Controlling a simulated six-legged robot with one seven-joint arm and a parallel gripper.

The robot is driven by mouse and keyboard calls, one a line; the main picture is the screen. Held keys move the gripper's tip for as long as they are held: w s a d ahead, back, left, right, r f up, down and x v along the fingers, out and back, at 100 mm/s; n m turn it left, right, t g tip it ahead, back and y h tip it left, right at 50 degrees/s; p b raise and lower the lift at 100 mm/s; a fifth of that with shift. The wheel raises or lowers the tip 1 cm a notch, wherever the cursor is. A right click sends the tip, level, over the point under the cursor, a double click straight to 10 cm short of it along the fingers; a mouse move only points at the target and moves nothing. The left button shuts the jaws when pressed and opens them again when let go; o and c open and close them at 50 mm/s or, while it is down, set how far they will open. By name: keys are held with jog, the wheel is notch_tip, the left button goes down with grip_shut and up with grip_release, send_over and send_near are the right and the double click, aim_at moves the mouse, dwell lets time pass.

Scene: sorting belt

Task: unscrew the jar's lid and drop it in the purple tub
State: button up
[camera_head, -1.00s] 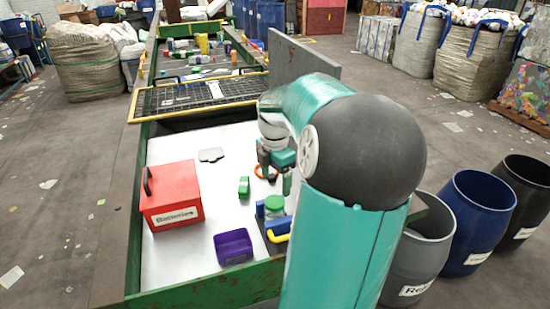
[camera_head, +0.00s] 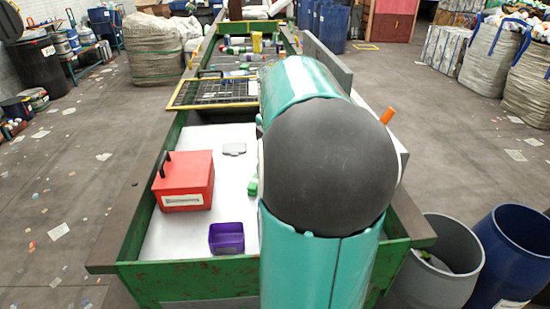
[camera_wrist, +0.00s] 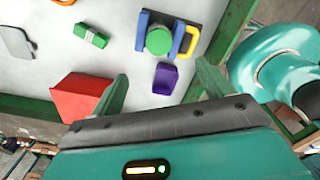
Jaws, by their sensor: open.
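The jar with its green lid (camera_wrist: 159,40) stands in a blue holder (camera_wrist: 143,32) on a dark plate in the wrist view, seen from above. The lid is on the jar. In the head view my own arm hides the jar. The purple tub (camera_head: 227,238) is open on the white surface near the front edge; it also shows in the wrist view (camera_wrist: 165,78), just below the jar. My gripper (camera_wrist: 162,86) is open and empty, its two green fingers wide apart, short of the jar and above the surface. My arm hides it in the head view.
A red battery box (camera_head: 184,181) stands left of the tub. A green block (camera_wrist: 90,35) and a flat grey piece (camera_head: 234,149) lie on the white surface. A yellow handle (camera_wrist: 187,41) is beside the jar. Green walls (camera_head: 150,200) edge the belt.

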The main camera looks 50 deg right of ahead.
jog(key=f, duration=1.3)
jog(key=shift+w+f, duration=0.25)
jog(key=shift+f, duration=0.15)
jog(key=shift+a, duration=0.1)
jog(key=shift+c, duration=0.2)
jog(key=c, duration=1)
jog(key=shift+c, duration=0.2)
